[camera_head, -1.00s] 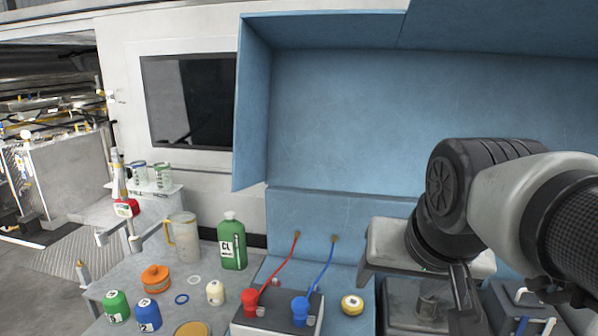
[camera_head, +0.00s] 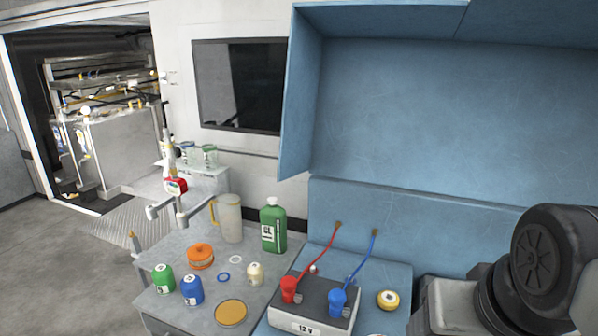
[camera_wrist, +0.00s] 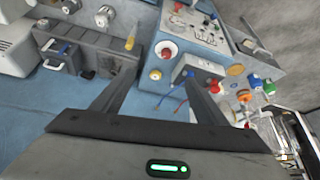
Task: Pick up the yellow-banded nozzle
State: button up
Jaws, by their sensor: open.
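I cannot make out with certainty a nozzle with a yellow band. A small round yellow-and-white piece (camera_head: 388,299) lies on the blue bench, right of the grey 12 V box; it also shows in the wrist view (camera_wrist: 155,74). A slim yellow piece (camera_wrist: 130,43) shows beside a dark case in the wrist view; I cannot tell what it is. My gripper (camera_wrist: 158,80) is open in the wrist view, its two fingers apart and nothing held between them. In the head view my arm is at the lower right edge and its fingers are not visible.
The 12 V box (camera_head: 310,315) carries red and blue clamps with cables. Left of it stand a green bottle (camera_head: 273,226), a clear jug (camera_head: 229,218), an orange pot (camera_head: 200,256) and several small bottles. A blue panel rises behind. Grey floor is clear at far left.

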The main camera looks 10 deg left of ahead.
aim_at(182, 189)
jog(key=k+j, duration=0.2)
jog(key=j, duration=0.2)
jog(key=k+j, duration=0.25)
jog(key=j+z, duration=0.1)
jog(key=j, duration=0.5)
jog(key=k+j+z, duration=0.1)
jog(key=j, duration=0.5)
jog(key=j+z, duration=0.15)
jog(key=j, duration=1)
jog(key=k+j+z, duration=0.15)
jog(key=j, duration=1)
jog(key=j+z, duration=0.3)
jog(key=j, duration=1.95)
jog(key=i+j+z, duration=0.1)
jog(key=j, duration=0.25)
jog(key=i+j, duration=0.2)
jog(key=j, duration=0.2)
jog(key=i+j+z, duration=0.15)
jog(key=j, duration=0.2)
